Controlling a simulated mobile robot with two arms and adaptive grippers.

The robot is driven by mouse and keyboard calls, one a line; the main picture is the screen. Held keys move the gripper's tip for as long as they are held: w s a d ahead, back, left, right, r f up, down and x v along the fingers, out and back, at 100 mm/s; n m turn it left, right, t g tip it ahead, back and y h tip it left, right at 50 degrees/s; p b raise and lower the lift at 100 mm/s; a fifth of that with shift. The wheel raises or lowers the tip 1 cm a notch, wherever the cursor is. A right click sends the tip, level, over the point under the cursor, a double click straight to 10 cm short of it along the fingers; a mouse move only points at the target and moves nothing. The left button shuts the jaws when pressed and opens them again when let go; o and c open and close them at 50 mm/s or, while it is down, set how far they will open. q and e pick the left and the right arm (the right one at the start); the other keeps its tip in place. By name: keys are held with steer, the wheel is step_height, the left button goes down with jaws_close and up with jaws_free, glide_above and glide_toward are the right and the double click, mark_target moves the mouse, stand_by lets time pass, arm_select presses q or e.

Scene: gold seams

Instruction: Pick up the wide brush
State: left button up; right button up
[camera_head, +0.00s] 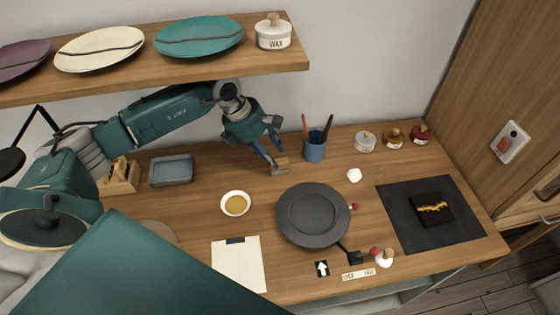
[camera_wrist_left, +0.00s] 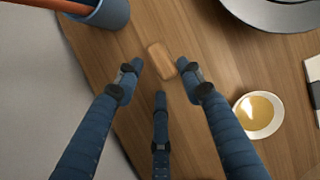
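A small tan wooden piece (camera_head: 281,161) stands or lies on the table below my left gripper. It shows in the left wrist view as a rounded wooden block (camera_wrist_left: 161,60); I cannot tell if it is the wide brush, as no bristles are visible. My left gripper (camera_head: 273,158) points down at it. In the left wrist view the fingers (camera_wrist_left: 160,74) are spread, with the block just beyond the tips and nothing held. A blue cup (camera_head: 315,148) right of the gripper holds a red-handled and a dark-handled tool. My right gripper is not in view.
A shelf (camera_head: 200,70) with plates and a wax jar (camera_head: 273,33) hangs above my left arm. A dark plate (camera_head: 313,214), a bowl of gold liquid (camera_head: 235,203), a grey tray (camera_head: 171,170) and a dark mat (camera_head: 400,205) are on the table.

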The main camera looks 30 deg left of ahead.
mark_target(279, 159)
arm_select(q)
steer(key=shift+w+d, duration=0.4)
steer(key=shift+d, duration=0.15)
steer(key=p+x, duration=0.1)
steer(key=x, duration=0.3)
steer(key=shift+p, duration=0.4)
steer(key=shift+w+d+f, duration=0.1)
steer(key=shift+w+f, duration=0.05)
steer(key=shift+f, duration=0.35)
steer(key=c, duration=0.9)
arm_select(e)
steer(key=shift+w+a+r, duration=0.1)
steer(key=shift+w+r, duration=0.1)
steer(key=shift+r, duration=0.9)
